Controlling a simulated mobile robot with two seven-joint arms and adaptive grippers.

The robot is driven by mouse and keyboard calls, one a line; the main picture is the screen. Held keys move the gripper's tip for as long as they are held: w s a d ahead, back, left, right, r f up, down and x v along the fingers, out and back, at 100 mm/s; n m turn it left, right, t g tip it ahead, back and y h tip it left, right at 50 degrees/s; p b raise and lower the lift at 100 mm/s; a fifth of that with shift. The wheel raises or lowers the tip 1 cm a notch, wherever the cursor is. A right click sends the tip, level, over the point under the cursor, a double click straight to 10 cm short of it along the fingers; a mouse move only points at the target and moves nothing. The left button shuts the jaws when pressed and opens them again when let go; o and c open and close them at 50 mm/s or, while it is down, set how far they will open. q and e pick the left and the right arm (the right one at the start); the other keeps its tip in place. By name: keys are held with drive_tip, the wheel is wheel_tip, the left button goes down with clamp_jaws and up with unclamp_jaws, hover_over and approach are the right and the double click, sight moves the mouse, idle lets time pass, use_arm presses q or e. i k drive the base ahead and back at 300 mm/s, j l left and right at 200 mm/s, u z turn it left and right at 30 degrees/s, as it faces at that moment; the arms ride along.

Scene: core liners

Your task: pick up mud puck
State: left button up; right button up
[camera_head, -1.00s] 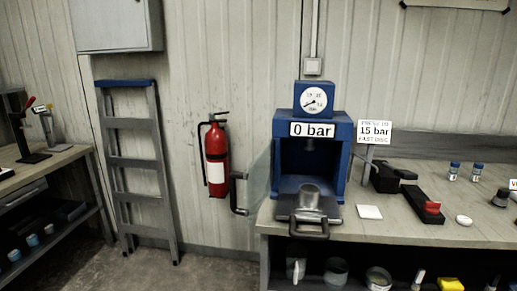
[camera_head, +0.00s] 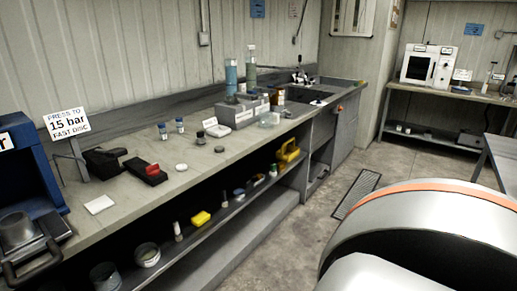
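No object in view can be identified with certainty as the mud puck. Small round candidates lie on the long bench (camera_head: 125,205): a flat whitish disc (camera_head: 181,167), a small dark cylinder (camera_head: 200,138) and a small pale disc (camera_head: 219,149). Each is too small to tell its material. Neither of my grippers shows; a part of my own arm with an orange stripe fills the lower right.
A blue press (camera_head: 32,165) stands at the left bench end, beside a black tray with a red piece (camera_head: 148,171). Bottles (camera_head: 231,76) stand farther back. The lower shelf (camera_head: 215,216) holds jars and a yellow item. An oven (camera_head: 427,65) is far right. Floor beyond the bench is open.

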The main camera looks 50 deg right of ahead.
sight(218, 149)
drive_tip(key=z, duration=1.35)
drive_tip(key=u, duration=1.3)
drive_tip(key=i+l, duration=0.1)
drive_tip(key=l, duration=0.25)
drive_tip(key=i+l, duration=0.15)
drive_tip(key=l, duration=0.25)
drive_tip(key=i+l, duration=0.1)
drive_tip(key=l, duration=0.25)
drive_tip(key=i+l, duration=0.15)
drive_tip(key=l, duration=0.25)
drive_tip(key=i+l, duration=0.1)
drive_tip(key=l, duration=0.25)
drive_tip(key=i+l, duration=0.15)
drive_tip(key=l, duration=0.25)
drive_tip(key=i+l, duration=0.1)
drive_tip(key=l, duration=0.25)
